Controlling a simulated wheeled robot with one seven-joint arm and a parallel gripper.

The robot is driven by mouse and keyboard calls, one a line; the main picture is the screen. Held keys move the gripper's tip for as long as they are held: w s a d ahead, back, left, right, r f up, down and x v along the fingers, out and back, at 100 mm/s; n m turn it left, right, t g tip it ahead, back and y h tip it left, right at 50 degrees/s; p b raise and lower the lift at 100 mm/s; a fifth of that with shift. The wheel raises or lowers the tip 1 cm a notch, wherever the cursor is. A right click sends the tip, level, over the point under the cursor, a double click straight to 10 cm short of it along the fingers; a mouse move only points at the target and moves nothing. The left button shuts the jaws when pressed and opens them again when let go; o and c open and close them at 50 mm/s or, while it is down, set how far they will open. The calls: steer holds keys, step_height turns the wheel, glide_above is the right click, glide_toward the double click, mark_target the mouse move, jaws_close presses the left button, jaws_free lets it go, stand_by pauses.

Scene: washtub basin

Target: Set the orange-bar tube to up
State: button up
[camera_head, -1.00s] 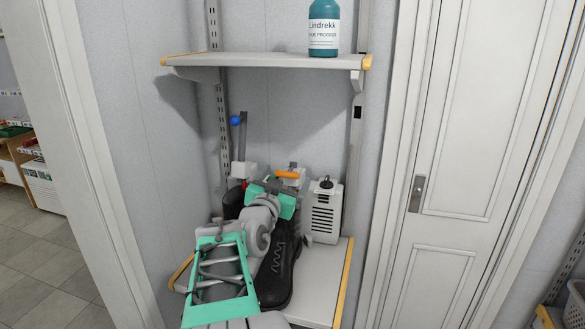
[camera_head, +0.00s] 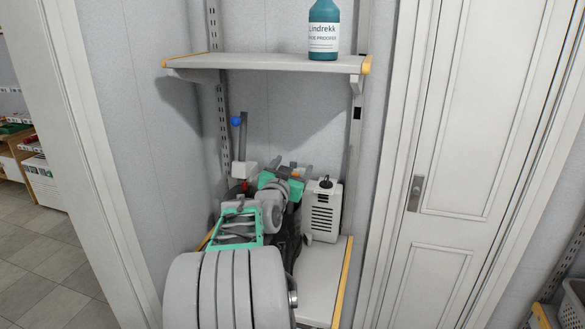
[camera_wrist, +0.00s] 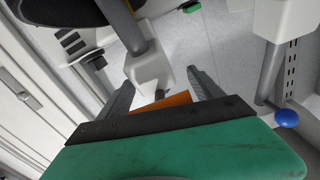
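The orange bar (camera_wrist: 165,102) sits between the two spread fingers of my gripper (camera_wrist: 161,80) in the wrist view. Its lower part is hidden by my gripper's body, and I cannot tell if either finger touches it. A grey tube with a white block (camera_wrist: 150,72) is just beyond the fingers. In the head view my gripper (camera_head: 291,172) is at the back of the lower shelf, and only a small patch of the orange bar (camera_head: 296,179) shows. My arm hides most of that tube and the shoe.
A white vented box (camera_head: 322,212) stands close to the right of my gripper. A grey post with a blue ball (camera_head: 236,120) stands to the left. The upper shelf (camera_head: 270,63) with a teal bottle (camera_head: 323,30) is above. The lower shelf (camera_head: 318,280) is bare at front right.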

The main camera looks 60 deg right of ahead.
jaws_close()
steer(key=shift+r, duration=0.1)
stand_by(0.5)
